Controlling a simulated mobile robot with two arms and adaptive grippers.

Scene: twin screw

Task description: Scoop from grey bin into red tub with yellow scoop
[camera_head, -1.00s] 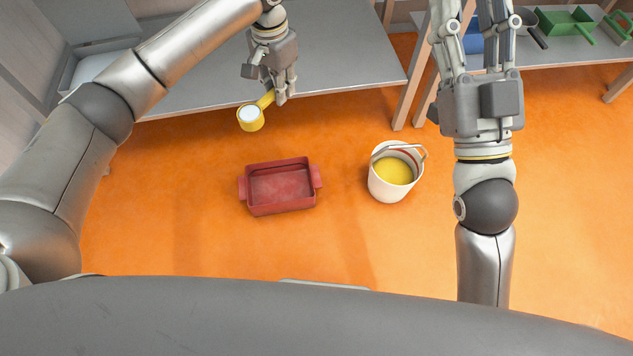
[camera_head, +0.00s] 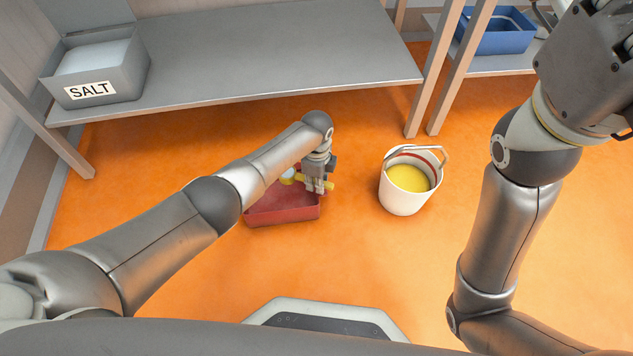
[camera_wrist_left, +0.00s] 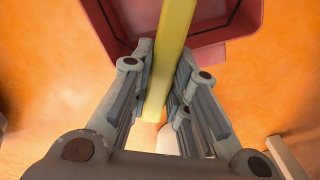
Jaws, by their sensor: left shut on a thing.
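The red tub (camera_head: 285,215) stands on the orange floor in the head view. My left gripper (camera_head: 318,187) is shut on the handle of the yellow scoop (camera_head: 329,184) over the tub's right part. In the left wrist view, the scoop's yellow handle (camera_wrist_left: 172,45) runs between the fingers (camera_wrist_left: 158,95), with the red tub (camera_wrist_left: 212,48) behind it. The arm partly hides the tub and scoop bowl; I cannot tell its tilt or contents. The grey bin (camera_head: 128,84), labelled SALT, holds white material on the grey shelf. My right gripper (camera_head: 590,75) is at the upper right, fingertips unclear.
A white bucket (camera_head: 400,200) with yellow contents stands right of the tub. The grey shelf (camera_head: 270,60) spans the back, with wooden posts (camera_head: 430,85) at its right. A blue container (camera_head: 497,36) is on another shelf. Floor in front of the tub is clear.

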